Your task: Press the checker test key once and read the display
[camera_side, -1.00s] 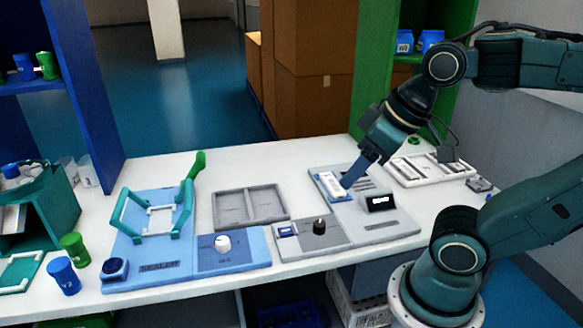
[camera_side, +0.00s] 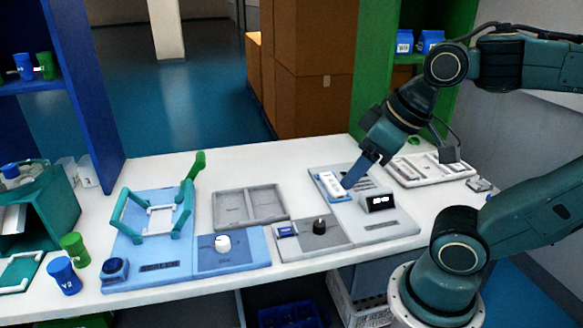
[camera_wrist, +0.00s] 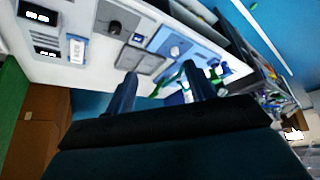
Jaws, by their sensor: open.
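The checker (camera_side: 388,232) is a grey panel at the right of the bench. Its small black display (camera_side: 380,203) shows lit white characters, too small to read surely; a lit display also shows in the wrist view (camera_wrist: 38,15). A white, labelled device (camera_side: 332,185) lies on the panel's left part, and also shows in the wrist view (camera_wrist: 77,50). My gripper (camera_side: 347,185) is beside this device in the side view; contact cannot be told. In the wrist view my gripper (camera_wrist: 160,80) has its fingers apart with nothing between them. I cannot make out the test key.
A grey panel with a black knob (camera_side: 319,226) adjoins the checker on the left. Beyond it are a blue sealer (camera_side: 150,270) with green arms and an empty grey tray (camera_side: 250,206). A white rack (camera_side: 430,168) stands behind right. Some bare white bench shows between them.

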